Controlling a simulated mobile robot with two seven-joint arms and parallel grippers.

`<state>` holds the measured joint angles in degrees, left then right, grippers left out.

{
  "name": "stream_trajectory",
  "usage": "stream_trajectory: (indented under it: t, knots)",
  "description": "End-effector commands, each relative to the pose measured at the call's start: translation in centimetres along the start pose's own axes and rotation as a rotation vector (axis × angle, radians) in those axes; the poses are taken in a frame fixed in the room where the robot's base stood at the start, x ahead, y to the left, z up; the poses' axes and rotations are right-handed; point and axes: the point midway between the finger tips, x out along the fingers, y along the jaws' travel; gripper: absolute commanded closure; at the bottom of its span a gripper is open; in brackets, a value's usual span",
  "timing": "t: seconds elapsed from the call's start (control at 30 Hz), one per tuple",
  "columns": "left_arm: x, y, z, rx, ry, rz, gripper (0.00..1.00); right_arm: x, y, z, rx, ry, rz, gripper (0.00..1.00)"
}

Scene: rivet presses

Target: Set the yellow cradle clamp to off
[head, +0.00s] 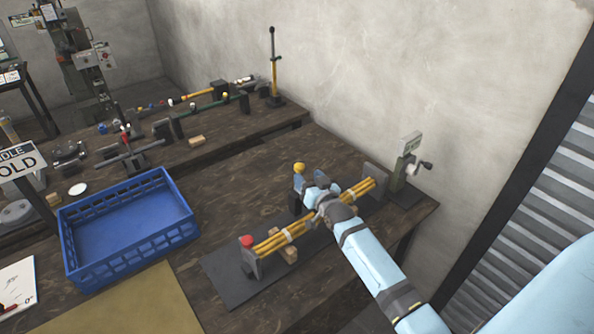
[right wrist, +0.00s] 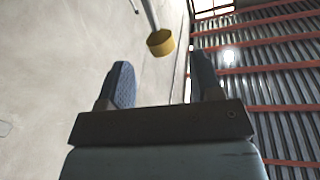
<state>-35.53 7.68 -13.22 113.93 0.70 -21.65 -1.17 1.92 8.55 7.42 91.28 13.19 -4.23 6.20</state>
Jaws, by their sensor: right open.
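The yellow cradle clamp (head: 299,168) shows as a yellow knob at the back edge of the cradle, just beyond my right gripper. The right wrist view also shows a yellow knob (right wrist: 161,43) on a grey rod, ahead of the fingertips and between their lines. My right gripper (head: 310,181) is open, its two blue fingers apart, with nothing seen between them. It reaches across the cradle from the front right. The clamp's lower part is mostly hidden by the gripper. My left gripper is out of view.
A cradle holds a bundle of yellow tubes (head: 271,245) under my forearm, with a red knob (head: 246,241) at its left end. A crank device (head: 408,165) stands to the right. A blue crate (head: 127,228) stands left. Bare tabletop lies between crate and cradle.

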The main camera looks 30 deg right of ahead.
Motion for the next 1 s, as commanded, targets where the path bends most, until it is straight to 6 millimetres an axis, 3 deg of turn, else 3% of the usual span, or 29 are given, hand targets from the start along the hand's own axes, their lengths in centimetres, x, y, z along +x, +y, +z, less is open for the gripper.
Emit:
stream_trajectory:
  t: [0.1,0.33,0.5,0.8,1.0]
  knots:
    - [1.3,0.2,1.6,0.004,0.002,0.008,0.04,2.7,0.1,0.5,0.0,0.003,-0.001,0.41]
    - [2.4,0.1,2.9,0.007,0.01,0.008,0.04,6.3,0.1,0.4,0.0,0.001,0.0,0.41]
    - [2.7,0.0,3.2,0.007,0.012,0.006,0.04,7.4,0.0,0.2,-0.001,-0.001,0.0,0.41]
    - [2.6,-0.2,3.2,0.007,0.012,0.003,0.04,7.6,0.0,0.0,-0.001,-0.001,0.0,0.41]
    - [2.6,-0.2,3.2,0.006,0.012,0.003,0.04,7.6,0.0,0.1,-0.001,-0.001,0.0,0.87]
